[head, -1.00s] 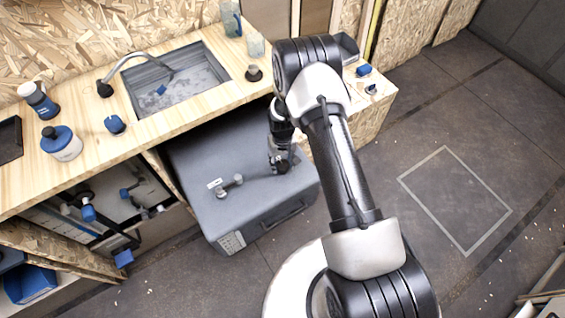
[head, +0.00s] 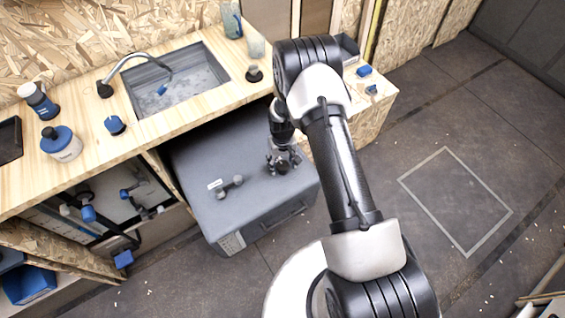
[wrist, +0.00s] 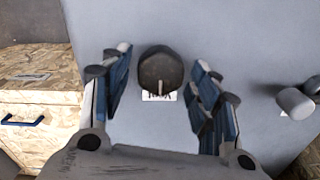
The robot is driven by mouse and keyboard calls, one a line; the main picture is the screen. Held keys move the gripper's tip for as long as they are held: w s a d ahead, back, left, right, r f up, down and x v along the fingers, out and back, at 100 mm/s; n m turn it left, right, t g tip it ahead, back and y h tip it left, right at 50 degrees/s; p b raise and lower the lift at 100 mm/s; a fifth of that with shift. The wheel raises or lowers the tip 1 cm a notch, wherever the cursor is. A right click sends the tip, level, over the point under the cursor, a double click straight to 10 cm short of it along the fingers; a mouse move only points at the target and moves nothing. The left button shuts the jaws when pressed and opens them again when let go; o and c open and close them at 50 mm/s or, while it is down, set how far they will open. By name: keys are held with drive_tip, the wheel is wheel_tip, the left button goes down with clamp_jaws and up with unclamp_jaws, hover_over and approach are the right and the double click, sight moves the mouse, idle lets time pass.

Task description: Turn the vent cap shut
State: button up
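The vent cap (wrist: 160,67) is a dark round knob on top of the grey tank (wrist: 235,25). A pale mark on the cap's near edge points at a small white label just below it, whose lettering is hard to read. My gripper (head: 283,158) is over the right part of the tank (head: 215,165) in the head view. In the wrist view its blue-padded fingers are spread on the left and right of the cap, with a visible gap on each side. The gripper is open and empty. In the head view the fingers mostly hide the cap.
A grey double-ended fitting (head: 230,187) stands on the tank left of my gripper. The wooden counter (head: 190,108) with a sink (head: 190,85) overhangs the tank's back. A blue-handled wooden cabinet front (wrist: 40,105) shows left in the wrist view. Open floor lies to the right.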

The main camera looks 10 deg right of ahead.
sight(283, 164)
drive_tip(key=shift+o, duration=0.2)
wheel_tip(283, 164, up, 12)
idle(0.6)
drive_tip(key=shift+r, duration=0.15)
